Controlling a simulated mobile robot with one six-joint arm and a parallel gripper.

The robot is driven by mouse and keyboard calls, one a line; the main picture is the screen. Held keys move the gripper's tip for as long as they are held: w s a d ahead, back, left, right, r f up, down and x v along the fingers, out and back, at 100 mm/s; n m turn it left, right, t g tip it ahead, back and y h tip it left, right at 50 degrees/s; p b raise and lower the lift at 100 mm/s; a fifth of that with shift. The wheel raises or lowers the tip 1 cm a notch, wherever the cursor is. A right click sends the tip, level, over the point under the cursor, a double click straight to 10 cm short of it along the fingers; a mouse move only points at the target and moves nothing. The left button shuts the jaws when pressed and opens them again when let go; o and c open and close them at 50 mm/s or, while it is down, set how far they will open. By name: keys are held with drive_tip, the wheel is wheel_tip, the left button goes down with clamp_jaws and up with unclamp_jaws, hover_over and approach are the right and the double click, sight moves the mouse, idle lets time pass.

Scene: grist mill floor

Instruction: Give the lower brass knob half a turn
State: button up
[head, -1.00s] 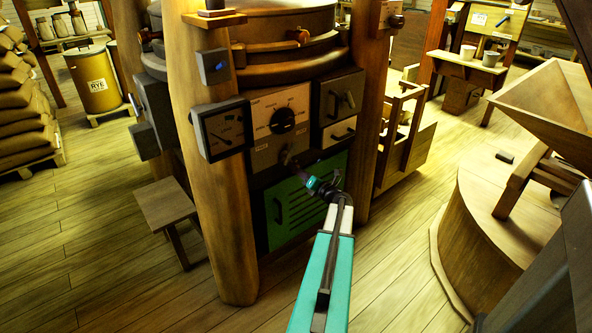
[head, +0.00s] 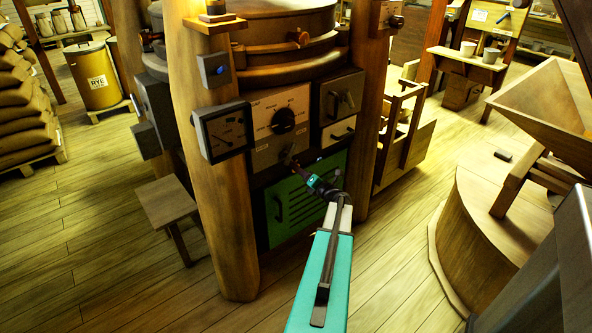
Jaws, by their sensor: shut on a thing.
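The pale control panel (head: 263,151) is on the front of the mill housing, between two wooden posts. A large black dial (head: 283,120) with a printed scale is on its upper part. My gripper (head: 289,158) is at the lower part of the panel, below the dial, reached from the front right. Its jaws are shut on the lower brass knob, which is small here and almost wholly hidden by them. I cannot make out the knob's own angle or any mark on it.
A gauge box (head: 223,131) is on the left post, close to the panel. A green louvred door (head: 309,198) is below, and drawers (head: 341,98) are at right. A stool (head: 167,202) stands left. The floor in front is clear.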

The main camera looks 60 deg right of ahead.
drive_tip(key=shift+f+m+p, duration=0.1)
drive_tip(key=shift+m+p, duration=2)
drive_tip(key=shift+p, duration=1.75)
drive_tip(key=shift+a+f+m+p, duration=0.1)
drive_tip(key=shift+m+p, duration=1.6)
drive_tip(key=shift+p, duration=1.1)
drive_tip(key=o, duration=1.3)
drive_tip(key=shift+s, duration=0.1)
drive_tip(key=b+v, duration=0.2)
drive_tip(key=v, duration=1.1)
drive_tip(key=shift+s, duration=0.3)
drive_tip(key=shift+a, duration=0.1)
